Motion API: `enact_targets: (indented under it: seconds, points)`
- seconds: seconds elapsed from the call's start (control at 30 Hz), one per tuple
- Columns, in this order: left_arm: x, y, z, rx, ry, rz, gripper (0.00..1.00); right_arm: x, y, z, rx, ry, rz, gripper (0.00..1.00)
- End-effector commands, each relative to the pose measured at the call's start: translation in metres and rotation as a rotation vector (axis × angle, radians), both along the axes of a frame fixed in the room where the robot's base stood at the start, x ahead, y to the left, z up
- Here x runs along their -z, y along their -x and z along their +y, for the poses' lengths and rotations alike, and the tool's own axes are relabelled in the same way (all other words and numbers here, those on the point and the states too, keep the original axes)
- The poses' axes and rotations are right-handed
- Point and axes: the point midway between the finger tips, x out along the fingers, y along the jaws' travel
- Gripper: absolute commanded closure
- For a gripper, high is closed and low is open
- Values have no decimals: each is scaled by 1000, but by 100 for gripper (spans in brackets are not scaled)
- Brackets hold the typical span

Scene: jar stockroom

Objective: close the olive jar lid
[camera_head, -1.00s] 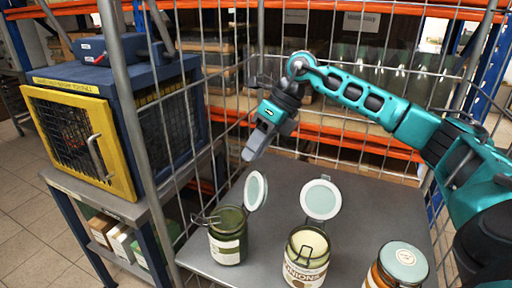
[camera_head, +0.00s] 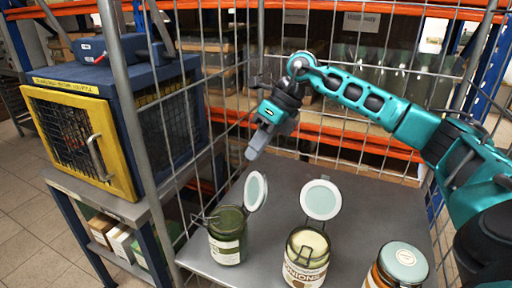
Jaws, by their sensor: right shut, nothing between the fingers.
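The olive jar (camera_head: 228,238), with green contents and a pale label, stands at the left of the grey metal shelf. Its round pale-green lid (camera_head: 255,191) is open, tilted up on the jar's right side. A wire clasp (camera_head: 204,219) sticks out on the jar's left. My right gripper (camera_head: 252,152) is shut and empty, pointing down and left above the lid, apart from it. My left gripper is not in the view.
An onion jar (camera_head: 306,260) with its lid (camera_head: 320,199) open stands to the right. A closed jar (camera_head: 399,267) stands at the front right. Wire mesh walls enclose the shelf (camera_head: 284,180). A yellow-doored cabinet (camera_head: 82,140) is at the left.

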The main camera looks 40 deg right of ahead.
Motion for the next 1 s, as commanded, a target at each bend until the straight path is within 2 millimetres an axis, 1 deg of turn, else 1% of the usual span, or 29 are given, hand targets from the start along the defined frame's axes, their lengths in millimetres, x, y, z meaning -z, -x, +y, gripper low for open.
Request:
enact_targets:
  seconds: [0.73,1.0]
  points:
    - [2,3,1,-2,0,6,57,0,0,0,0,0,0,100]
    - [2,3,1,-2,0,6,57,0,0,0,0,0,0,74]
